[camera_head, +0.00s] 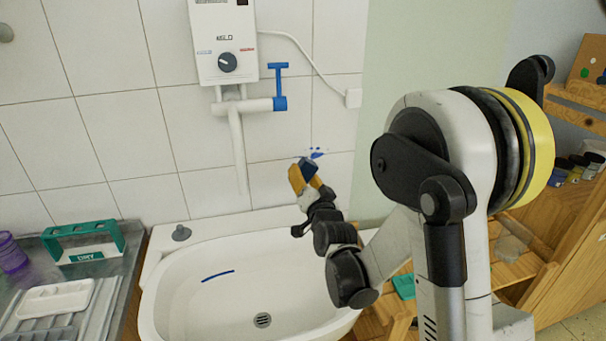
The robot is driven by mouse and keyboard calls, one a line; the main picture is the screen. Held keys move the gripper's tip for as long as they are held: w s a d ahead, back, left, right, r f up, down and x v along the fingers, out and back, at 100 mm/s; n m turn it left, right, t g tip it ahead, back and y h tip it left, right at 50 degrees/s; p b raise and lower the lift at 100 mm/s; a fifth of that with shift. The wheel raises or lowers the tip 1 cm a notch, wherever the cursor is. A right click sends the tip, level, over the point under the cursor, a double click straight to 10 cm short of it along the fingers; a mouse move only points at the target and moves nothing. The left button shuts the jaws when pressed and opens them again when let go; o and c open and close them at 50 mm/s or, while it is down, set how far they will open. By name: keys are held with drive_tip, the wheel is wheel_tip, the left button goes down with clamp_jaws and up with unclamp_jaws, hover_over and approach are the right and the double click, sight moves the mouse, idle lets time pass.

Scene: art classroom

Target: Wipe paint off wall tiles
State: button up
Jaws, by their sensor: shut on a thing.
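The white wall tiles (205,125) fill the back of the view. A small patch of blue paint (317,153) marks a tile to the right of the heater pipe. My gripper (314,187) is shut on a small yellow and dark blue block (297,179), which looks like a sponge. The block is just below and left of the paint patch in the picture, above the sink's back rim. I cannot tell whether it touches the tile. My gripper hides part of the block.
A white sink (190,300) with a blue streak (217,275) in its basin stands below. A water heater (224,40) with a pipe and blue valve (279,88) hangs above. A green-framed holder (84,243) and white tray (55,300) lie left. Wooden shelves (560,235) stand right.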

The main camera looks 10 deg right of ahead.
sight(294, 155)
idle(0.3)
drive_tip(key=shift+w+f, duration=0.2)
drive_tip(key=shift+w, duration=1.55)
drive_tip(key=shift+w+f, duration=0.2)
drive_tip(key=shift+w, duration=1.55)
drive_tip(key=shift+w, duration=0.85)
drive_tip(key=shift+w, duration=0.15)
drive_tip(key=shift+r, duration=0.4)
drive_tip(key=shift+w, duration=0.15)
drive_tip(key=shift+c, duration=0.6)
drive_tip(key=shift+r, duration=0.1)
